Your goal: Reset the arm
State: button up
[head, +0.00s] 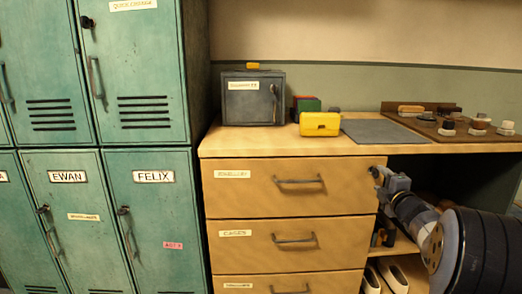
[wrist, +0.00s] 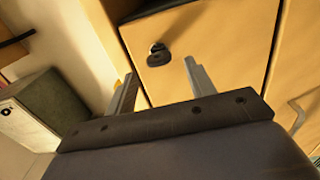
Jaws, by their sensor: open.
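My gripper (head: 380,176) is at the end of my arm, which reaches in from the lower right in the head view. It is in front of the wooden desk's drawer unit (head: 233,194), near the right edge of the top drawer. In the wrist view my gripper (wrist: 161,78) has its two fingers spread apart, with nothing between them. A dark round knob or lock (wrist: 158,54) on a wooden front shows just beyond the fingertips. I cannot tell how far the fingertips are from the wood.
Green lockers (head: 152,215) stand at left. The desktop (head: 285,143) bears a grey lockbox (head: 252,105), a yellow case (head: 320,124), a grey mat (head: 384,131) and a brown board (head: 430,127) with several small items. White shoes (head: 393,276) sit in the open space under the desk.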

aim_at(378, 174)
jog(key=shift+w+a, duration=0.1)
jog(key=shift+w, duration=1.7)
jog(key=shift+s, duration=0.1)
jog(key=s+p, duration=0.1)
jog(key=s, duration=1)
jog(key=w+b, duration=0.1)
jog(key=w, duration=1)
jog(key=shift+f, duration=0.1)
jog(key=shift+w+r+m+p, duration=0.2)
jog(key=shift+r+m+p, duration=0.1)
jog(key=shift+m+p, duration=0.15)
jog(key=m+p, duration=0.4)
jog(key=m, duration=0.1)
jog(key=shift+s+r, duration=0.1)
jog(key=shift+r, duration=0.05)
jog(key=m+p, duration=0.7)
jog(key=p, duration=0.1)
jog(key=m+p, duration=0.3)
jog(key=shift+d+m+p, duration=0.2)
jog(key=shift+m+p, duration=0.75)
